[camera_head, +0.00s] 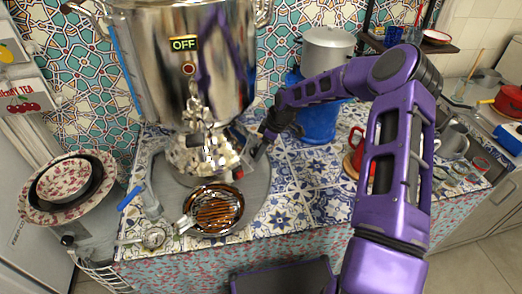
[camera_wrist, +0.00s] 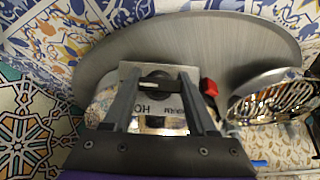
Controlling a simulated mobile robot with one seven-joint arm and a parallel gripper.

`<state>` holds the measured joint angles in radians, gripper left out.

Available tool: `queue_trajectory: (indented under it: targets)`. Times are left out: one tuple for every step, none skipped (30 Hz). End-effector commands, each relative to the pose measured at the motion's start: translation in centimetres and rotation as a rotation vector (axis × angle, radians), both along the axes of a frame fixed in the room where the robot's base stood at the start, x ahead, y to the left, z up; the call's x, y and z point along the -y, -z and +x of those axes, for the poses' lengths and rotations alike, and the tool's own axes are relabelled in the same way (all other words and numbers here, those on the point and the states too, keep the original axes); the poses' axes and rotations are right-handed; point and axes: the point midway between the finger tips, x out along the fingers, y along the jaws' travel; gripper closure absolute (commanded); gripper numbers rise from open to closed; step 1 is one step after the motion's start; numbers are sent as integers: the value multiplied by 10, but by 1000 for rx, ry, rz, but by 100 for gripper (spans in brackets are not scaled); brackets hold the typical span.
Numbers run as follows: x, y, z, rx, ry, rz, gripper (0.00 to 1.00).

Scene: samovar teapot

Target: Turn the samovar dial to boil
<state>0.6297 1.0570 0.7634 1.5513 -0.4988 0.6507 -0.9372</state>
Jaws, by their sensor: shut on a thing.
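The large shiny metal samovar (camera_head: 160,60) stands on the tiled counter, with a lit display reading OFF (camera_head: 184,44) on its body. In the wrist view a grey control plate (camera_wrist: 130,70) carries the dark round dial (camera_wrist: 157,84) with a pale bar across it. Parts of lettering show below the dial, one like HO and one like WARM; the rest is hidden. My gripper (camera_wrist: 158,79) has a finger on each side of the dial and is shut on it. In the head view my gripper (camera_head: 252,150) reaches the samovar's lower right side.
A strainer-like pan (camera_head: 213,210) stands in front of the samovar. A small red part (camera_wrist: 209,88) is right of the plate. A blue stand (camera_head: 317,122) with a grey pot (camera_head: 327,48) is behind my arm. Stacked bowls (camera_head: 66,182) are at left; a red mug (camera_head: 355,152) is at right.

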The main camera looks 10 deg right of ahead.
Motion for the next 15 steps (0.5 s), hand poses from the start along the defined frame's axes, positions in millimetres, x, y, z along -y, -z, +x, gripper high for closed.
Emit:
queue_trajectory:
  targets:
    - [0, 0, 0, -3, 6, 2, 98]
    - [0, 0, 0, -4, 8, 3, 98]
    - [0, 0, 0, -6, 9, 4, 98]
    - [0, 0, 0, -6, 9, 4, 98]
    - [0, 0, 0, -7, 10, 4, 98]
    - [0, 0, 0, -7, 10, 4, 98]
    - [0, 0, 0, -7, 10, 4, 98]
    - [0, 0, 0, -7, 10, 4, 98]
    - [0, 0, 0, -7, 10, 4, 98]
    - [0, 0, 0, -7, 10, 4, 98]
    - [0, 0, 0, -7, 10, 4, 98]
    - [0, 0, 0, -7, 10, 4, 98]
    - [0, 0, 0, -7, 10, 4, 98]
    - [0, 0, 0, -7, 10, 4, 37]
    - [0, 0, 0, -7, 10, 4, 30]
